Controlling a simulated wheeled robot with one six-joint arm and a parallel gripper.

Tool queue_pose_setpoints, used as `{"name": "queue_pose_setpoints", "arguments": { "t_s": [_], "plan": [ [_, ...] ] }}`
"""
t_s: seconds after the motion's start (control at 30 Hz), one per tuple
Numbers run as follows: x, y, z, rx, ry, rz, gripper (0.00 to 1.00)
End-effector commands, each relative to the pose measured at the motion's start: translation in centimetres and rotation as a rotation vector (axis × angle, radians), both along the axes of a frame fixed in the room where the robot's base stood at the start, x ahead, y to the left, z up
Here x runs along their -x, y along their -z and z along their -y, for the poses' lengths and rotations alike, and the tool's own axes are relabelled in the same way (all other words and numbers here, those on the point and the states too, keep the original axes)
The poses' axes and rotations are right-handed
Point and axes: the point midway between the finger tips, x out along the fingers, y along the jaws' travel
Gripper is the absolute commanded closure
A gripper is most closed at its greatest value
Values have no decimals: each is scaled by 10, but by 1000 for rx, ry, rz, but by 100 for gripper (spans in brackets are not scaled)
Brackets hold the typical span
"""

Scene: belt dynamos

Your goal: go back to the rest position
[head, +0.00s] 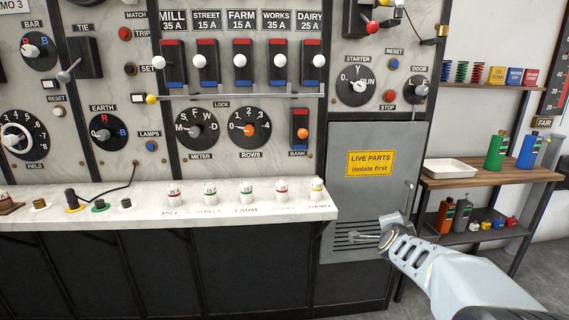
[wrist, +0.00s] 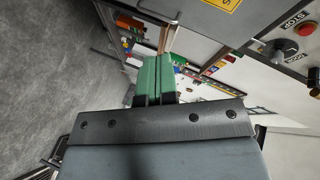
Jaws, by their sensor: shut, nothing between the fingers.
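My gripper (head: 362,237) is in the head view at lower right, in front of the slotted lower part of the grey cabinet door (head: 372,190). My arm reaches in from the bottom right corner. The gripper is shut and holds nothing. In the wrist view its two greenish fingers (wrist: 160,70) lie side by side with no object between them. I cannot tell how far the fingertips are from the cabinet door.
A marble ledge (head: 240,213) with several labelled fuse plugs runs under the switch panel (head: 240,20), left of the gripper. A wooden shelf unit (head: 500,178) with bottles and a white tray (head: 449,168) stands at right. Grey floor (wrist: 60,80) is open in the wrist view.

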Motion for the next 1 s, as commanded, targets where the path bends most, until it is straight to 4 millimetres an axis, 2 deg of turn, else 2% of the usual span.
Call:
{"name": "queue_pose_setpoints", "arguments": {
  "t_s": [0.03,0.1,0.23,0.3,0.4,0.6,0.7,0.83,1.0],
  "plan": [
    [11,-38,-20,39,-86,-60,100],
    [31,-61,-48,112,-224,-172,100],
    [80,-95,-94,254,-485,-384,100],
    [110,-109,-111,338,-616,-495,100],
    [153,-125,-126,448,-781,-639,100],
    [221,-147,-136,609,-1018,-860,100],
    [242,-152,-136,654,-1088,-931,100],
    [258,-154,-136,687,-1138,-982,100],
    [263,-153,-135,698,-1155,-1001,100]
  ]
}}
